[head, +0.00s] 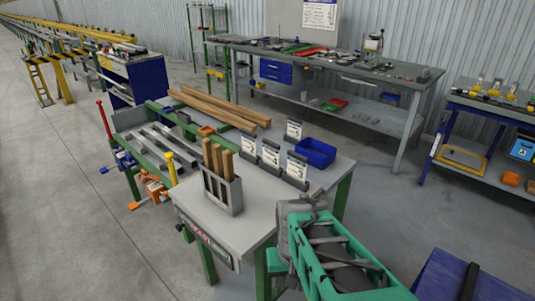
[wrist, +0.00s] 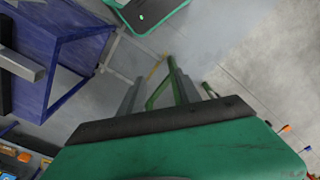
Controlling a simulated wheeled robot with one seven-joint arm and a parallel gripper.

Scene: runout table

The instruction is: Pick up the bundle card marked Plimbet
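Several white bundle cards stand upright in dark holders on the grey table (head: 219,233). One card stands at the back (head: 293,130); nearer ones are a left card (head: 247,145), a middle card (head: 270,153) and a right card (head: 296,166). Their print is too small to read, so I cannot tell which is marked Plimbet. In the wrist view my gripper (wrist: 158,78) shows two grey fingers apart, with nothing visible between them. It points toward floor and a green frame, and no card shows there. In the head view my green arm is right of the table's near end.
A grey holder with wooden sticks (head: 222,190) stands left of the cards. Long wooden bars (head: 218,108) lie farther back. A cluttered workbench (head: 340,68) stands behind, with open floor between.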

